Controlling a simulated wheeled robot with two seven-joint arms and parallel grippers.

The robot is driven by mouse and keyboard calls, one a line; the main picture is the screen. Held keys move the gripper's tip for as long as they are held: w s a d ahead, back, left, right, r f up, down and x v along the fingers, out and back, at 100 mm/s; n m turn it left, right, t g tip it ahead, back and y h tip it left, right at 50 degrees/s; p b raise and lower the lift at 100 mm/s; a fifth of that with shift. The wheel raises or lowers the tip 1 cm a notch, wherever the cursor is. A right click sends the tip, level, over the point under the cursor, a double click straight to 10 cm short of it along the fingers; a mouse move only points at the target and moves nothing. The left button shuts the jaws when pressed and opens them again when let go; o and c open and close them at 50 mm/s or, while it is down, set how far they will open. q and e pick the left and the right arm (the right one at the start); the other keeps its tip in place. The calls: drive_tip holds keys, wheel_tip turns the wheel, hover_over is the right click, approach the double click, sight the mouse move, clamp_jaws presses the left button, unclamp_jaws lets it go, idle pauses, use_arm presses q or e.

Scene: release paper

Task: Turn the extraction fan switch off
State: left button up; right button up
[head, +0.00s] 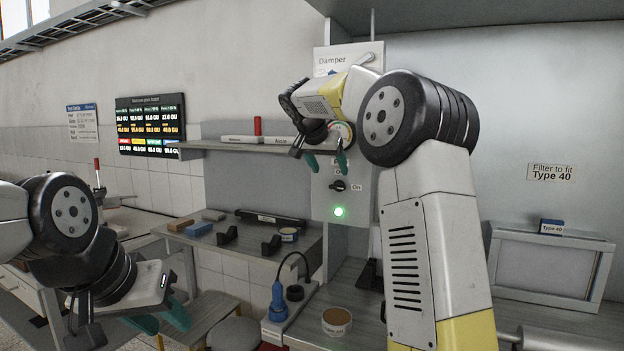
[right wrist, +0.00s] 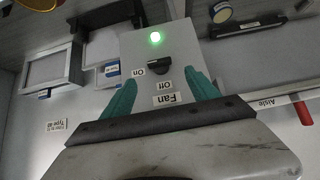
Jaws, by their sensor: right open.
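The fan switch (head: 338,186) is a black knob on a grey panel (head: 362,205). Its handle lies roughly level, along the "On" label side. A green lamp (head: 339,211) glows below it. In the right wrist view the panel is upside down, with the fan switch (right wrist: 158,68) near the "On", "Off" and "Fan" labels. My right gripper (head: 327,161) is open and empty, above the knob in the head view; its teal fingers (right wrist: 160,78) show on either side of the labels, apart from the knob. My left gripper (head: 160,319) is open and empty at lower left.
A damper control (head: 345,60) sits higher on the panel. A shelf (head: 240,146) with a red-handled item runs left of it. The bench below holds a blue tool (head: 278,300) and a round tin (head: 337,321). A framed filter (head: 545,262) stands at right.

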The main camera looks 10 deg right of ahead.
sight(337, 185)
drive_tip(key=x, duration=0.7)
drive_tip(key=shift+w+d+f, duration=0.15)
drive_tip(key=shift+w, duration=0.05)
drive_tip(key=shift+c, duration=0.4)
drive_tip(key=c, duration=1.3)
